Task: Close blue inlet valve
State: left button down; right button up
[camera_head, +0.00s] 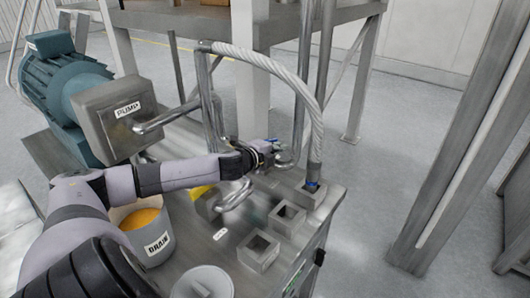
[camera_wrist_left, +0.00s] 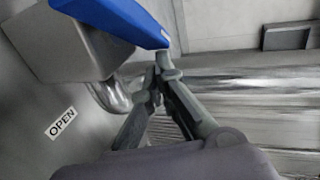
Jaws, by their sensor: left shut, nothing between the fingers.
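The blue valve handle (camera_wrist_left: 115,18) shows large in the left wrist view as a bar running from the top down to the right. It sits on a grey valve block (camera_wrist_left: 65,38). An "OPEN" label (camera_wrist_left: 61,123) is on the surface below it. My left gripper (camera_wrist_left: 162,62) is shut and empty, its fingertips close to the handle's lower right end; I cannot tell whether they touch. In the head view my left gripper (camera_head: 276,148) is beside the metal pipes, with a small bit of blue at its tip. My right gripper is not in view.
A teal pump motor (camera_head: 70,85) with a "PUMP" box (camera_head: 118,115) stands at the left. A ribbed hose (camera_head: 290,75) arches over the gripper. A "DRAIN" bucket (camera_head: 150,245) with orange contents and square metal sockets (camera_head: 262,250) are nearby. Open floor lies to the right.

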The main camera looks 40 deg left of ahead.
pick_arm(q)
jog(key=shift+s, duration=0.1)
dwell(0.6)
jog(key=v, duration=0.7)
dwell(0.5)
jog(key=shift+s, duration=0.15)
